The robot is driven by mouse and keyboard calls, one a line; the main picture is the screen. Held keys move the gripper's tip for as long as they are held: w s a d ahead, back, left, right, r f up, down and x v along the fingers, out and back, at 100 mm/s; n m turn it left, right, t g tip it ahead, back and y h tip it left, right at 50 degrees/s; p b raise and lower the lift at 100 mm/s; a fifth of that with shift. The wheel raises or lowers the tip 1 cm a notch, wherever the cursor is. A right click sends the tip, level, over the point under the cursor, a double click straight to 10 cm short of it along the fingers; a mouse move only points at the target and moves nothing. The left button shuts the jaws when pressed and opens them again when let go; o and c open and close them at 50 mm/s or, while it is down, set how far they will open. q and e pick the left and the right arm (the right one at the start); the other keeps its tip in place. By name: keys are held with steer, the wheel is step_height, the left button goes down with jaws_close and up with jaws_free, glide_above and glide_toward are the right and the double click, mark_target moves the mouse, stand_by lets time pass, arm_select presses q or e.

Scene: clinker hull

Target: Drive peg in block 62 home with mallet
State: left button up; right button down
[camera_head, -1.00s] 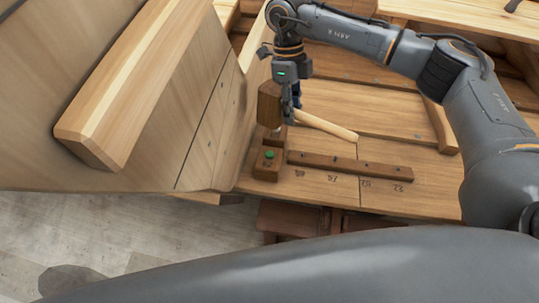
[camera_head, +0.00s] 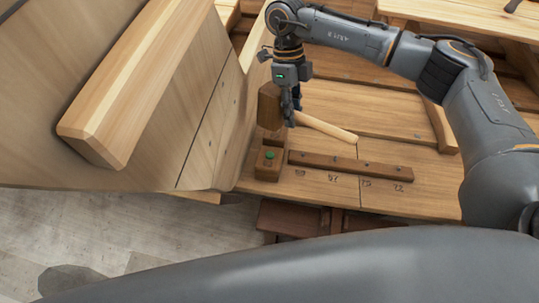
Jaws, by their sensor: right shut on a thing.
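The mallet has a dark brown head (camera_head: 269,106) and a pale handle (camera_head: 328,128) that points to the right. My right gripper (camera_head: 291,112) is shut on the mallet beside its head. The mallet head hangs just above a small dark wooden block (camera_head: 267,167) with a green dot (camera_head: 269,155) on it. A second block face shows right under the head, and I cannot tell whether they touch. The peg is hidden or too small to make out. The number on the block cannot be read. My left gripper is not in view.
A dark strip (camera_head: 350,166) with several small holes or pegs lies on the planks (camera_head: 330,187), with numbers marked in front of it. A slanted hull wall with a thick beam (camera_head: 130,90) rises at the left. Brown wooden supports (camera_head: 290,218) show below the plank edge.

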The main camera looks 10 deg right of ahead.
stand_by(0.3)
steer(key=v, duration=0.1)
steer(key=p+v, duration=0.1)
steer(key=v, duration=0.1)
steer(key=p+v, duration=0.1)
steer(key=v, duration=0.1)
steer(key=shift+s+d+r, duration=0.1)
steer(key=shift+s+d, duration=0.25)
steer(key=shift+d, duration=0.05)
stand_by(0.4)
